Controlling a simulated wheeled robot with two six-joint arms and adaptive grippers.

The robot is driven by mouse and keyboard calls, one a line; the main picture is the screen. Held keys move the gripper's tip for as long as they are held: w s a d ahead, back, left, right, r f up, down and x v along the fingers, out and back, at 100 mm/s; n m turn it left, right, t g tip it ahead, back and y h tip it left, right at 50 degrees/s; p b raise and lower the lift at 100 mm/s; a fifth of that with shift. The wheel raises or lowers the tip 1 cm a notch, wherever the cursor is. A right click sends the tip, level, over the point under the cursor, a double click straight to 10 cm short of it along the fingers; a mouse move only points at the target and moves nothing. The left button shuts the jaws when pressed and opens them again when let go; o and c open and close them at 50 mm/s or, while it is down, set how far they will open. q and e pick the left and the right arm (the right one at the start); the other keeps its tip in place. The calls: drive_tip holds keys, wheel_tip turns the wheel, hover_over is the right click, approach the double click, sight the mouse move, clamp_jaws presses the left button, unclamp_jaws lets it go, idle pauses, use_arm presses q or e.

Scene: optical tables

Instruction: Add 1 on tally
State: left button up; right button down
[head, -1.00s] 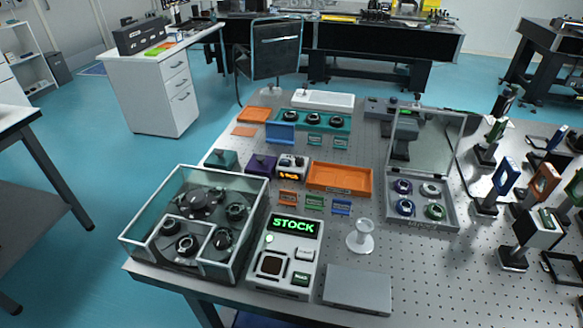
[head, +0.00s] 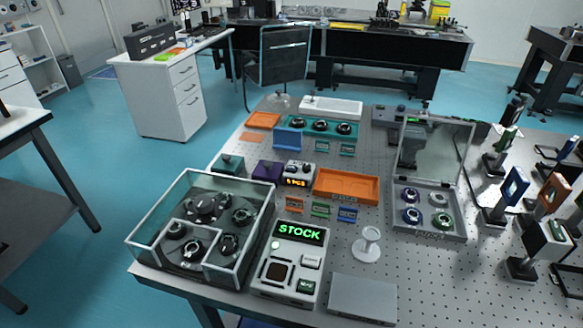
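A small white-and-black device with a lit orange digit display (head: 298,175) stands between the purple block and the orange tray. It may be the tally; its digits are too small to read. A white console (head: 290,262) at the front of the table has a screen with green "STOCK" lettering (head: 299,232). The console also has a green lamp, a large dark square button (head: 277,271) and two smaller buttons on its right. Neither of my grippers is in view.
A glass-walled box (head: 203,228) with several round mounts stands left of the console. A purple block (head: 267,171), an orange tray (head: 346,186), a white pedestal (head: 367,244) and a flat grey plate (head: 362,297) are nearby. An open case (head: 428,220) and several upright optics stand right.

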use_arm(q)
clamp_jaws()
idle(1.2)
